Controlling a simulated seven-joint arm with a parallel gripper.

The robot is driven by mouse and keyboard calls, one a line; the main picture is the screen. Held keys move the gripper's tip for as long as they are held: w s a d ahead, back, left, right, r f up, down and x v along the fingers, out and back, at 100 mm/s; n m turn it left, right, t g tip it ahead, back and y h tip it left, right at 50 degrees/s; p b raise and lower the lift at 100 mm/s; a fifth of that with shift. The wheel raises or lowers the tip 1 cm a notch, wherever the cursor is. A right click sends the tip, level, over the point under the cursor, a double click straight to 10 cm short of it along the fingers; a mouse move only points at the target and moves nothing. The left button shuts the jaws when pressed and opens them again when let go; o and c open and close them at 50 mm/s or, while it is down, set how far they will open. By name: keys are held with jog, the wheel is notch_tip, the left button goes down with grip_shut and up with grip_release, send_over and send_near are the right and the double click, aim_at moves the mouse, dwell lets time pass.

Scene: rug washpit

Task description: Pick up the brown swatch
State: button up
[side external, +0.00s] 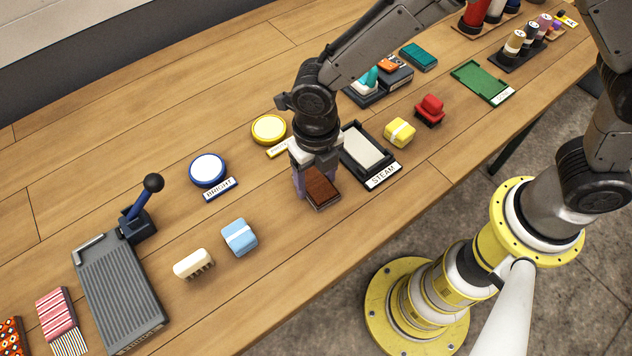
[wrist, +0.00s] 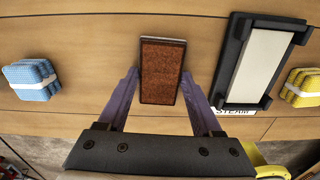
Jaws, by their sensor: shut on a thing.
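The brown swatch (side external: 322,187) is a small rectangular block with a rough brown top and a dark edge. In the side external view it is at my gripper (side external: 316,182), near the middle of the table. In the wrist view the swatch (wrist: 161,72) lies between the two purple fingers of my gripper (wrist: 160,90), which are shut on its sides. Its far end reaches past the fingertips. I cannot tell for sure whether its underside touches the table.
The black STEAM tray (side external: 369,153) with a pale pad stands close to the right. A yellow sponge (side external: 399,132) and red block (side external: 430,110) lie beyond it. A blue sponge (side external: 239,237), a brush (side external: 193,264) and the blue BRIGHT button (side external: 208,170) are to the left.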

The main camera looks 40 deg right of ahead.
aim_at(316, 183)
jog(key=shift+r, duration=0.5)
notch_tip(316, 183, up, 2)
jog(key=shift+r, duration=0.2)
jog(key=s+d+r, duration=0.9)
jog(key=s, duration=0.1)
jog(key=shift+n, duration=0.4)
jog(key=w+d+f, duration=0.1)
jog(key=w, duration=0.2)
jog(key=w+d+f, duration=0.1)
jog(key=w, duration=0.3)
jog(key=w+d+f, duration=0.1)
jog(key=w, duration=0.3)
jog(key=shift+w+f, duration=0.2)
jog(key=shift+f, duration=0.2)
jog(key=shift+a+f, duration=0.1)
jog(key=shift+f, duration=2.65)
